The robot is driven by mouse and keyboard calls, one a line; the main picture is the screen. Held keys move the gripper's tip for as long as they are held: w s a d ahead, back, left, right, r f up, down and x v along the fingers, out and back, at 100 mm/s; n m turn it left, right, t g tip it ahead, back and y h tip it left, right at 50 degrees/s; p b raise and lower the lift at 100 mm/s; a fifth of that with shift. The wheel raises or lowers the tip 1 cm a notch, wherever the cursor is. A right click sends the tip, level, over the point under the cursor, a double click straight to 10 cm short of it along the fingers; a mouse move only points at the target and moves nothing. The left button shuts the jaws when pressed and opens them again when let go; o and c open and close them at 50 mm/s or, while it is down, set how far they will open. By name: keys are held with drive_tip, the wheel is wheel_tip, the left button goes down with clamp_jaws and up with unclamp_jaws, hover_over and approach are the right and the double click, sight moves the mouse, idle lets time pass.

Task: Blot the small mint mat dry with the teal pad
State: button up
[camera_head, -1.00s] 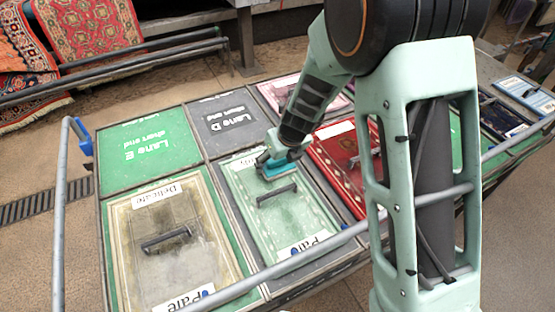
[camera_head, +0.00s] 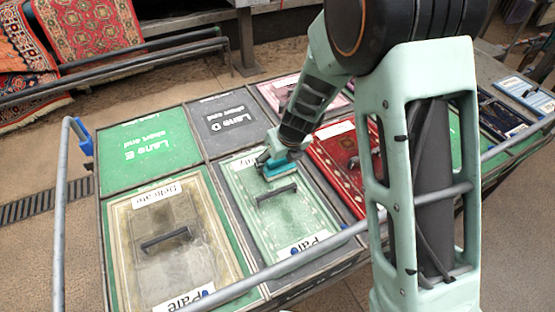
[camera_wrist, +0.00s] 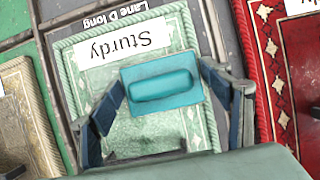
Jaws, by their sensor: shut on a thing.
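The small mint mat (camera_head: 285,217) lies in a framed bay in the middle of the table. It has a pale patterned border, a "Sturdy" label (camera_wrist: 122,44) at its far end and a "Pale" label (camera_head: 307,244) at its near end. My gripper (camera_head: 275,158) is over the far part of the mat, shut on the teal pad (camera_head: 280,169). The pad's raised grip (camera_wrist: 160,85) shows between the fingers in the wrist view. The pad is at or just above the mat; I cannot tell if it touches. A dark handle (camera_head: 276,194) lies on the mat, nearer than the pad.
A beige mat (camera_head: 180,265) with a dark handle lies to the left, a red mat (camera_head: 338,172) to the right. Green (camera_head: 150,145) and grey (camera_head: 228,122) lane panels lie behind. A metal rail (camera_head: 245,285) crosses the table's near side.

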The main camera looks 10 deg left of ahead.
drive_tip(key=shift+s+f, duration=0.1)
drive_tip(key=shift+s, duration=0.05)
idle(0.4)
wheel_tip(320, 180, up, 5)
drive_tip(key=p, duration=0.5)
drive_tip(key=shift+f, duration=0.2)
